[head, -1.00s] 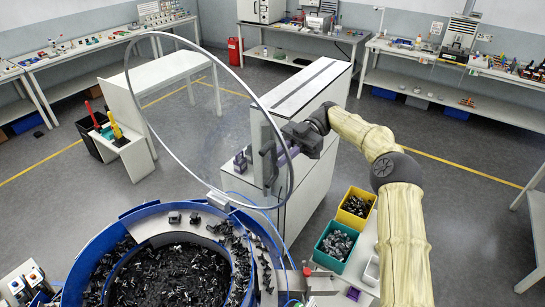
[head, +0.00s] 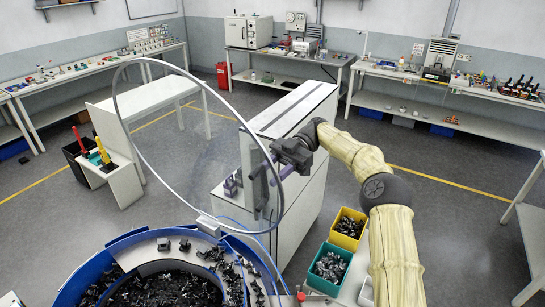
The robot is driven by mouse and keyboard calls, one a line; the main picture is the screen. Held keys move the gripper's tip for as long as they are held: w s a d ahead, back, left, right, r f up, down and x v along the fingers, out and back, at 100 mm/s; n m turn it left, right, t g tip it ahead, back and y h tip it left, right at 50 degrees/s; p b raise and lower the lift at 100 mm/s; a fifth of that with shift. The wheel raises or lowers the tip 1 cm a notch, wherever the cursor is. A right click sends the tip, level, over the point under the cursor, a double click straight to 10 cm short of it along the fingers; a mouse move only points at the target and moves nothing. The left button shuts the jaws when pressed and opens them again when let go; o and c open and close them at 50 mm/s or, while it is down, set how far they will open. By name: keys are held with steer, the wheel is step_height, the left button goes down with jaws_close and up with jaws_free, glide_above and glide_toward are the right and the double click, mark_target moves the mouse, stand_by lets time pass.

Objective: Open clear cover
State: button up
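The clear cover (head: 185,140) is a see-through disc with a thin pale ring for a rim. It stands steeply tilted up above the blue-walled bowl (head: 120,243), its lower edge near the bowl's back rim. The bowl holds many small black connectors and its lower part is cut off by the picture edge. My gripper (head: 275,176) is at the right part of the cover, by a grey upright plate and a purple piece. Its fingertips are small and partly hidden there, so I cannot tell whether they grip the cover or are apart.
A white cabinet (head: 300,190) stands right behind my gripper. A yellow bin (head: 348,228) and a green bin (head: 330,268) of parts stand right of the bowl. A white bench (head: 150,100) is behind the cover. Open floor lies at the right.

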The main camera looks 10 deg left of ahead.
step_height(320, 180, up, 8)
steer(key=p, duration=0.3)
steer(key=shift+d+p, duration=0.25)
steer(key=shift+p, duration=0.05)
steer(key=shift+w+f, duration=0.1)
steer(key=shift+f, duration=0.1)
step_height(320, 180, down, 10)
steer(key=b, duration=0.2)
steer(key=shift+a+r, duration=0.2)
steer(key=shift+r, duration=0.05)
stand_by(0.4)
steer(key=shift+b, duration=0.3)
